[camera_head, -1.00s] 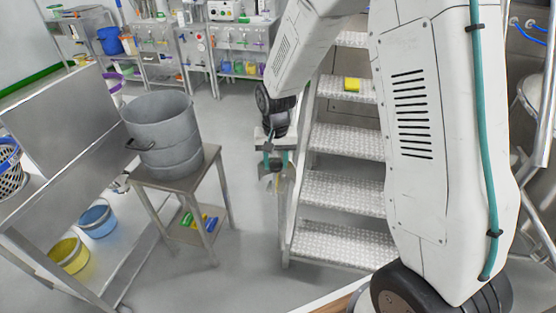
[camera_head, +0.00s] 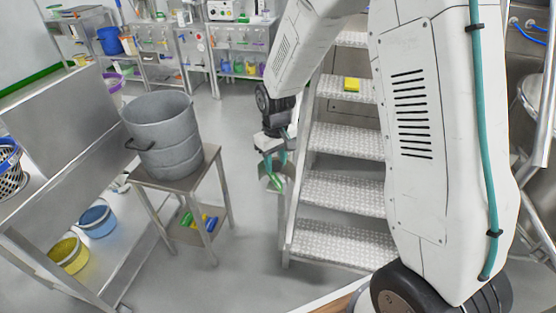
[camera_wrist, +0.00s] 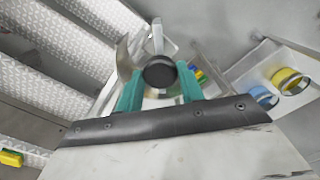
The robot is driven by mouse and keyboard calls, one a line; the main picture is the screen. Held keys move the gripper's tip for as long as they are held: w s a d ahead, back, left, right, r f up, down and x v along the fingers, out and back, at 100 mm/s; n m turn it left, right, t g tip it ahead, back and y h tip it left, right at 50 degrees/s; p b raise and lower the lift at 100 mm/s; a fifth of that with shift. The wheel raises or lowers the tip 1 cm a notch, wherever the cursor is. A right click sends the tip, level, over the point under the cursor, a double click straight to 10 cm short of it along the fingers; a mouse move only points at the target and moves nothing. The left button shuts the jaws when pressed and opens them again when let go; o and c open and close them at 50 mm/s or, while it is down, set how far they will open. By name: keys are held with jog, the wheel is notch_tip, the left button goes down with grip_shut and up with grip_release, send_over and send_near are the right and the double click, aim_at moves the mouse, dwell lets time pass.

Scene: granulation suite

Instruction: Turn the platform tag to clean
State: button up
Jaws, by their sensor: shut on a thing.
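My gripper (camera_head: 273,172), with teal fingers, is low beside the left side of the metal steps (camera_head: 343,190) in the head view. It is shut on the platform tag (camera_head: 277,184), a small piece that shows a green face there. In the wrist view the two teal fingers of my gripper (camera_wrist: 160,90) stand on either side of a round black knob (camera_wrist: 160,70). A thin curved metal piece (camera_wrist: 124,58) stands just left of the knob. The fingers partly hide the tag, and no lettering is readable.
A grey metal drum (camera_head: 165,140) stands on a small steel table (camera_head: 215,155) to the left. A yellow block (camera_head: 352,85) lies on an upper step. A shelf unit with blue (camera_head: 97,220) and yellow (camera_head: 68,254) buckets is at far left. Floor between table and steps is clear.

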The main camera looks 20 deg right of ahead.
jog(key=shift+s+f, duration=0.15)
jog(key=shift+s, duration=0.05)
jog(key=o, duration=1)
jog(key=shift+w, duration=0.1)
jog(key=shift+r, duration=0.45)
notch_tip(320, 180, up, 7)
jog(key=shift+r, duration=0.1)
